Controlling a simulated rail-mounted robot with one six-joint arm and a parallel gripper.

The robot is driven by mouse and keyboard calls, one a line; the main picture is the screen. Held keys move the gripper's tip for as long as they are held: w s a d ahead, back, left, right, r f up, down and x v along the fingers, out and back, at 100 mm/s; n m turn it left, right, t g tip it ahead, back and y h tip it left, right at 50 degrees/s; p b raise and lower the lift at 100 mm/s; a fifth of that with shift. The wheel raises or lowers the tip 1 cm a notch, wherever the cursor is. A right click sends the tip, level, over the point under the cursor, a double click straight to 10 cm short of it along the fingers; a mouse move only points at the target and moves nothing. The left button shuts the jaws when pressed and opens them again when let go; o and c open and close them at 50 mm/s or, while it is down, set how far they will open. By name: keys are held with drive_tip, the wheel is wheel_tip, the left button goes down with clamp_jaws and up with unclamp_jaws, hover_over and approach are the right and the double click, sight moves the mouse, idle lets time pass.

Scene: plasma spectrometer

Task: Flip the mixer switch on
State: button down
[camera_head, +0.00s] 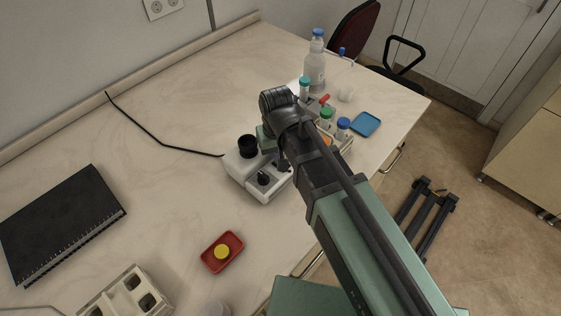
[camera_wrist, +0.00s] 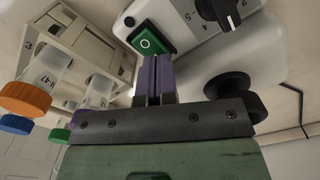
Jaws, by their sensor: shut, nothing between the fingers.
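The white mixer (camera_head: 240,173) stands on the table, with a black cup-like top and a black knob (camera_head: 264,179). In the wrist view the mixer's panel (camera_wrist: 189,20) shows a numbered dial knob (camera_wrist: 218,10) and a green rocker switch (camera_wrist: 150,39) in a black frame, marked with a white circle. My gripper (camera_wrist: 155,60) has its purple fingers shut and empty. The fingertips are right at the switch's lower edge; I cannot tell whether they touch it. In the head view my arm hides the switch and most of the gripper.
A tube rack (camera_wrist: 84,34) with capped tubes stands close to the left of my fingers in the wrist view. The black mixer top (camera_wrist: 235,95) is close on the right. A red dish (camera_head: 223,252) and black notebook (camera_head: 62,222) lie apart, with clear table between.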

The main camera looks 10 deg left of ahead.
drive_tip(key=shift+f+b, duration=0.35)
drive_tip(key=shift+f, duration=0.1)
drive_tip(key=shift+r, duration=0.1)
wheel_tip(320, 180, up, 7)
drive_tip(key=p, duration=0.7)
drive_tip(key=shift+r, duration=0.1)
drive_tip(key=shift+s+d+f, duration=0.1)
drive_tip(key=shift+s+d, duration=0.2)
drive_tip(key=shift+d, duration=0.25)
drive_tip(key=shift+s+d+f, duration=0.1)
drive_tip(key=shift+s+d, duration=0.15)
drive_tip(key=shift+d, duration=0.25)
drive_tip(key=d+m, duration=0.6)
drive_tip(key=d, duration=2)
drive_tip(key=shift+w+d, duration=0.2)
drive_tip(key=shift+d, duration=0.05)
